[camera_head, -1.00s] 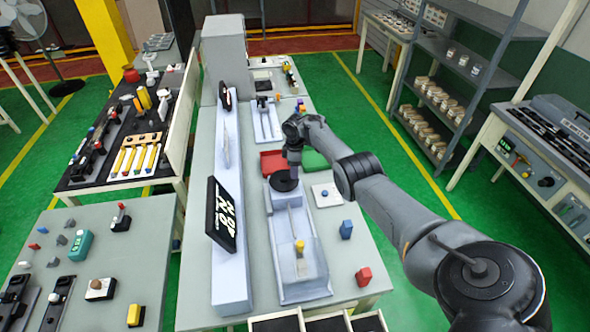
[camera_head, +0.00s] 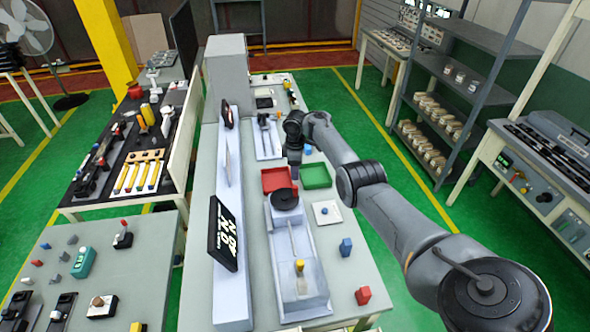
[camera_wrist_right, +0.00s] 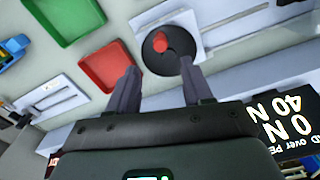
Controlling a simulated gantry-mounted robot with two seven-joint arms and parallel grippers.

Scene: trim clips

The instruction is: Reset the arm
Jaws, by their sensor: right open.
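My right arm reaches in from the right in the head view. Its gripper (camera_head: 294,172) hangs over the middle of the long table, above and near the red tray and green tray. In the wrist view the right gripper (camera_wrist_right: 162,75) has its two fingers spread apart with nothing between them. A black round disc (camera_wrist_right: 152,60) with a small red piece (camera_wrist_right: 160,40) on it lies beyond the fingertips. My left gripper is in neither view.
The red tray (camera_head: 275,180) and green tray (camera_head: 316,176) lie side by side. The grey-blue fixture (camera_head: 309,255) bears the black disc (camera_head: 284,200). A black display (camera_head: 223,233) stands left. A blue block (camera_head: 346,247) and red block (camera_head: 363,295) lie right.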

